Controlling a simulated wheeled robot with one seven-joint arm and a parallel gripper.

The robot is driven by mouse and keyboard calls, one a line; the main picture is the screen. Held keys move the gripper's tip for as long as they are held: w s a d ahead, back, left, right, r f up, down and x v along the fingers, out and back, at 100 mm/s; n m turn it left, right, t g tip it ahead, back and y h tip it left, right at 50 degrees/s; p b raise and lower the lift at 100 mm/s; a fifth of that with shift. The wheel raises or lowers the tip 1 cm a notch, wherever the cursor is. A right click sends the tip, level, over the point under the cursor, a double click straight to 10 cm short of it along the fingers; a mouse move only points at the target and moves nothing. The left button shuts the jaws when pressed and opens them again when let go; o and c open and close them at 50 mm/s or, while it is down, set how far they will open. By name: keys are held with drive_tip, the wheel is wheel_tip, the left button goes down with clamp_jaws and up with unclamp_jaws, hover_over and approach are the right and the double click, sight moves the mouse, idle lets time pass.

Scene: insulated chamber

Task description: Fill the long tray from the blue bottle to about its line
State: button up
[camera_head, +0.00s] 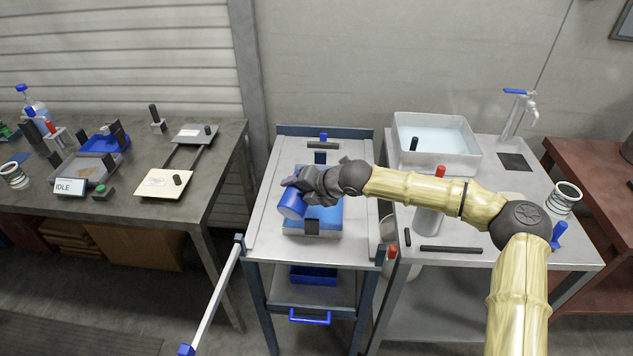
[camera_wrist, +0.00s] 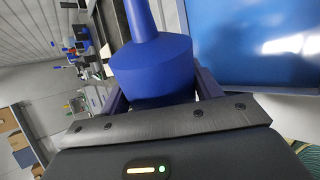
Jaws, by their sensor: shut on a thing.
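The blue bottle (camera_head: 291,204) is held by my gripper (camera_head: 304,186) over the left side of the long tray (camera_head: 312,236). The bottle is tilted in the head view. In the wrist view the bottle (camera_wrist: 150,68) sits between the fingers of my gripper (camera_wrist: 158,88), its narrow neck pointing away. The long tray holds a blue surface that looks like liquid; it shows glossy in the wrist view (camera_wrist: 250,45). A dark handle marks the tray's near end. I cannot make out the line or any stream; my gripper hides part of the tray.
The tray stands on a grey cart (camera_head: 262,240) with blue edges. To the right, a sink basin (camera_head: 440,160) and a red-capped grey bottle (camera_head: 428,220) stand on a bench. A left bench (camera_head: 225,150) holds a scale and smaller trays.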

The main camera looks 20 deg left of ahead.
drive_tip(key=shift+s+r, duration=0.1)
drive_tip(key=shift+s, duration=0.05)
drive_tip(key=shift+w+r+n+t, duration=0.2)
drive_tip(key=shift+r+n+t, duration=0.3)
drive_tip(key=shift+r+t, duration=0.4)
drive_tip(key=shift+w+r+n+t+y, duration=0.3)
drive_tip(key=shift+r+n+t, duration=0.1)
drive_tip(key=shift+r+t, duration=0.15)
drive_tip(key=shift+w+f+n+t, duration=0.3)
drive_tip(key=shift+f+n+t, duration=0.1)
drive_tip(key=shift+f+t, duration=0.15)
drive_tip(key=shift+w+r+n+t+y, duration=0.15)
drive_tip(key=shift+n+t+y, duration=0.15)
drive_tip(key=shift+n+t, duration=0.15)
drive_tip(key=shift+s+r+n+t+y, duration=0.15)
drive_tip(key=shift+s+n+t+y, duration=0.2)
drive_tip(key=shift+n+t, duration=0.4)
drive_tip(key=shift+s+n+t+y, duration=0.35)
drive_tip(key=shift+n+t+y, duration=0.1)
drive_tip(key=shift+n+t, duration=0.55)
drive_tip(key=shift+s+r+n+t+y, duration=0.15)
drive_tip(key=shift+r+n+t+y, duration=0.35)
drive_tip(key=shift+n, duration=0.1)
